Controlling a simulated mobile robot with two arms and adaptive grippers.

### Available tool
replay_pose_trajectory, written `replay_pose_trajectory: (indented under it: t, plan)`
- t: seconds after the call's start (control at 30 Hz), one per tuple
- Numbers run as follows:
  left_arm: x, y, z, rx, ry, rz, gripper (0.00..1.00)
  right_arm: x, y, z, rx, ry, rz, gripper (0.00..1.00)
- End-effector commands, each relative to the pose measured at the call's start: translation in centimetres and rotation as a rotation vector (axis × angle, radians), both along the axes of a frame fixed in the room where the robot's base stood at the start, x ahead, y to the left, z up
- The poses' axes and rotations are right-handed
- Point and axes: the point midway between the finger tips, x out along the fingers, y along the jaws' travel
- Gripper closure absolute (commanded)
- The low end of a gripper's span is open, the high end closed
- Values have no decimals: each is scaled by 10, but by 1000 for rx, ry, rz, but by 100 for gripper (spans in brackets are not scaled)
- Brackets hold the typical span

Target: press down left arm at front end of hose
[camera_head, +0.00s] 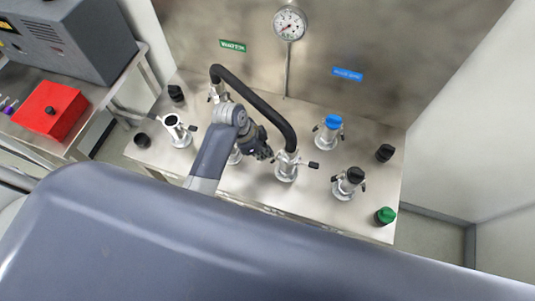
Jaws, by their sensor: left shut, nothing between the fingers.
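A black hose (262,108) arches over the steel bench. Its back end goes into a metal coupling (217,92) at the back left. Its front end goes down into a metal coupling (286,168) with a black-tipped side lever (313,165) pointing right. My left gripper (264,155) is shut and empty, just left of the front coupling. Its fingers are close to this coupling, but I cannot tell whether they touch it. The coupling's left lever is hidden behind the gripper or too small to see. My right gripper is not in view.
An open fitting (177,132) stands left on the steel bench (340,215). A blue-capped fitting (328,130) and a black-capped fitting (350,180) stand right. Loose black (384,152) and green (385,215) caps lie near the right edge. A gauge (290,23) is behind.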

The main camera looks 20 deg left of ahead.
Motion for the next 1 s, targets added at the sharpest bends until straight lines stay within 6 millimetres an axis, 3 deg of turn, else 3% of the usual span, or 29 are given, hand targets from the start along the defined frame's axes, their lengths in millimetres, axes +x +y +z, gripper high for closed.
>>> replay_pose_trajectory:
  t: [0.33, 0.73, 1.0]
  plan:
    - [2, 10, 13, 1, -3, 0, 100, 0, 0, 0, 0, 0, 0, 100]
    - [2, 10, 59, 1, -4, -1, 100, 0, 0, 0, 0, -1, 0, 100]
    - [1, 10, 69, 1, -2, 1, 100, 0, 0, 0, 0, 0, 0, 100]
